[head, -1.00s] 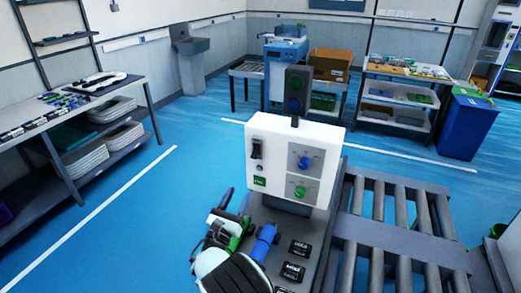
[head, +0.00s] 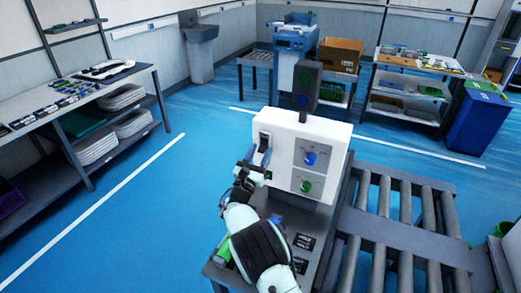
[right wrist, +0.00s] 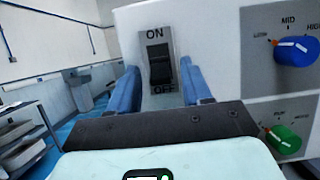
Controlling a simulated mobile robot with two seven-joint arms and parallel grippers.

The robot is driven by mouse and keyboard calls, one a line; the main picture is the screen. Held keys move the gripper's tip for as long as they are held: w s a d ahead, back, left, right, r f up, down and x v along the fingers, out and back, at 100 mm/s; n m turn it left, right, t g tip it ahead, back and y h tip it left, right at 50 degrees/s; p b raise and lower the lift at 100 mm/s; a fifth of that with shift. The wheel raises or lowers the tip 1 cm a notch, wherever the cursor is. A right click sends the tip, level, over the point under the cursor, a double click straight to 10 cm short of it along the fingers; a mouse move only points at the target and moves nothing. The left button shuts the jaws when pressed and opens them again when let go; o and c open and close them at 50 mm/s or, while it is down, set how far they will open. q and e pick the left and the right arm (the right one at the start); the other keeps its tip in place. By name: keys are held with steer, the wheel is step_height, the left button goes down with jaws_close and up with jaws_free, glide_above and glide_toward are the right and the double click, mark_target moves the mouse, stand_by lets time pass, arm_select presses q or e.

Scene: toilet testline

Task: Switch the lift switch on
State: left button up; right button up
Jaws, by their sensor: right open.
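The lift switch (right wrist: 160,62) is a black rocker on a silver plate marked ON above and OFF below. It sits on the front of a white control box (head: 310,137), at its upper left. I cannot tell which way the rocker is set. My right gripper (head: 257,157) is open in front of the switch. In the right wrist view, its blue fingers (right wrist: 158,80) stand on either side of the switch plate, with nothing held between them. Contact with the box cannot be told. My left gripper is out of view.
A blue knob (right wrist: 296,51) and a green knob (right wrist: 284,139) are right of the switch. A dark two-button post (head: 307,86) stands behind the box. A roller conveyor (head: 410,225) lies to the right. Open blue floor (head: 160,215) is left.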

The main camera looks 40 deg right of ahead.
steer(key=shift+w+d+r, duration=0.1)
steer(key=shift+w+d, duration=0.05)
steer(key=shift+d, duration=0.1)
jaws_close()
